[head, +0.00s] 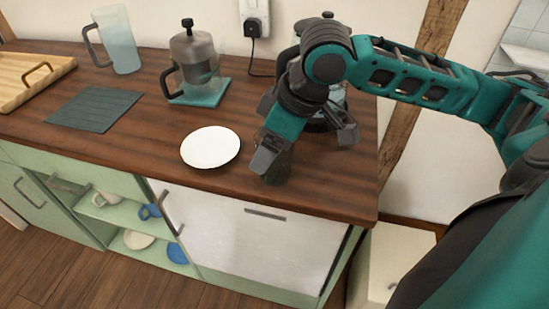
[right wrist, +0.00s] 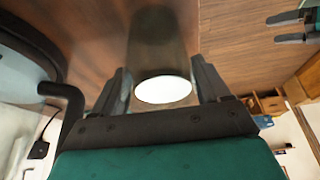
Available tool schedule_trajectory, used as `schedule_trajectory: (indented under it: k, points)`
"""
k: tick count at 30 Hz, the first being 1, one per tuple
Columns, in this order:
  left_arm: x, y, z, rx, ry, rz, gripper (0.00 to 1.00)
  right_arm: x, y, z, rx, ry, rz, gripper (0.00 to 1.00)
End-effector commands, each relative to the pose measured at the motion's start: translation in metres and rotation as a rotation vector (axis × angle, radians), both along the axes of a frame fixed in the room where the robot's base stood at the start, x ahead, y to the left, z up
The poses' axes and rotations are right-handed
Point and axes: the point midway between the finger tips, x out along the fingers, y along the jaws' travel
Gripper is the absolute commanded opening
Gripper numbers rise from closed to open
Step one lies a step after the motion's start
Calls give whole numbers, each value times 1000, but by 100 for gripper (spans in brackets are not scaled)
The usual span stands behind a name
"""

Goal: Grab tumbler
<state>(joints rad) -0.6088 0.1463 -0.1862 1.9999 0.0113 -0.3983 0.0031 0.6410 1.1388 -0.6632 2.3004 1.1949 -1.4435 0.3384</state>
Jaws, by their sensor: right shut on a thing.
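The tumbler (right wrist: 160,45) is a dark, see-through cylinder with a pale oval at its near end in the right wrist view. My right gripper (right wrist: 163,88) is shut on it, with one finger on each side. In the head view the right gripper (head: 305,150) reaches down to the front of the wooden counter, right of the white plate. The tumbler (head: 279,168) shows there only as a dark, partly hidden shape by the fingers. My left gripper (right wrist: 290,28) shows small at the upper right of the right wrist view, its fingers apart; it is outside the head view.
The white plate (head: 211,147) lies close to the left of the right gripper. A French press (head: 194,60) on a teal mat, a glass pitcher (head: 117,42), a slate mat (head: 95,109) and a wooden board (head: 30,78) stand farther left. A partly hidden glass vessel (head: 301,27) stands behind my right arm.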

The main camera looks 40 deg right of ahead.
Motion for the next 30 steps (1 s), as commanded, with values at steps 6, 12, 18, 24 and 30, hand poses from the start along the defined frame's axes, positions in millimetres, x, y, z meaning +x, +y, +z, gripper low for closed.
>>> schedule_trajectory:
  k: [6,12,18,24,30]
  points:
    - [-2,0,-4,2,8,0,100,0,0,0,0,0,0,45]
    - [-3,1,-4,2,10,0,100,0,0,0,0,-1,0,39]
    - [-2,1,-2,3,9,-1,100,0,0,5,0,-1,0,39]
    - [-2,2,8,6,0,1,100,1,0,30,1,-5,0,39]
    - [-4,8,19,17,-5,9,100,2,1,82,2,-9,1,39]
